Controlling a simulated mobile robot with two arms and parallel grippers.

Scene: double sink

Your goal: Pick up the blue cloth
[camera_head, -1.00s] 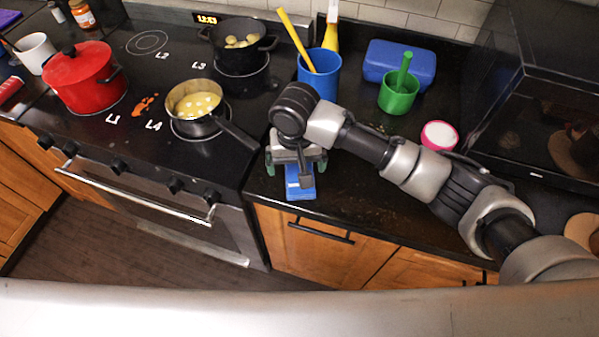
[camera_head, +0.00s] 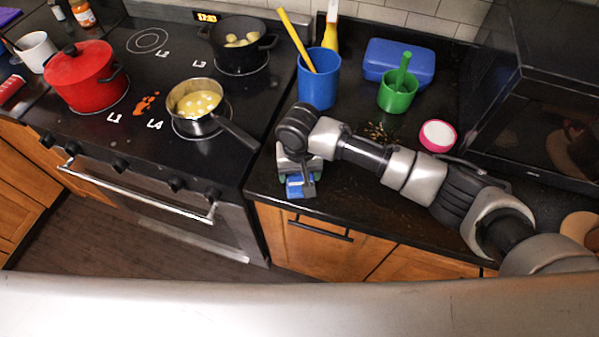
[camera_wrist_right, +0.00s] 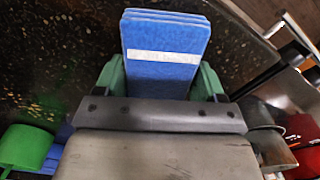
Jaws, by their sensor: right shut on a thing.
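The blue cloth (camera_head: 296,188) is a folded stack with a white stripe. In the head view it is at the front edge of the black counter, mostly hidden under my right gripper (camera_head: 298,178). In the right wrist view the cloth (camera_wrist_right: 165,50) sits between the green fingers of my right gripper (camera_wrist_right: 163,80), which is shut on it. I cannot tell whether the cloth is clear of the counter. My left gripper is not in view.
A blue cup (camera_head: 318,88), a green cup (camera_head: 398,97), a blue box (camera_head: 400,60) and a pink-rimmed round item (camera_head: 438,135) stand behind. The stove to the left holds a saucepan (camera_head: 195,102), a black pot (camera_head: 240,45) and a red pot (camera_head: 85,80).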

